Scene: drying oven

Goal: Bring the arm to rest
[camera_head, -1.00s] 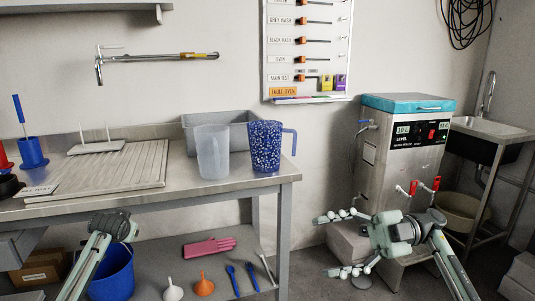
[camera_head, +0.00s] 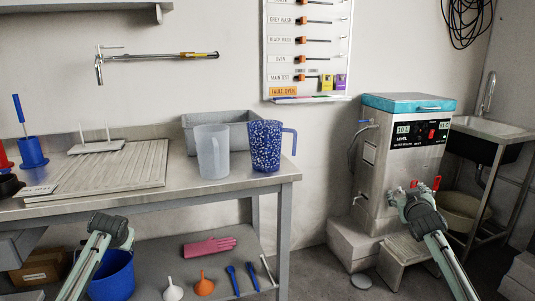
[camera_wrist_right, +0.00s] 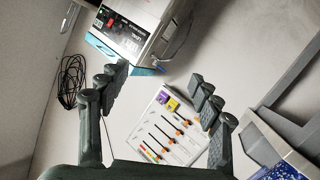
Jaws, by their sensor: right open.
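My right arm (camera_head: 440,245) comes in from the lower right in the head view.
The steel unit (camera_head: 412,150) with a turquoise lid stands behind the right gripper. The workbench (camera_head: 225,186) holds a clear jug (camera_head: 212,155) and a blue speckled jug (camera_head: 264,150). A blue bucket (camera_head: 112,277) is on the lower shelf. Floor shows between bench and unit.

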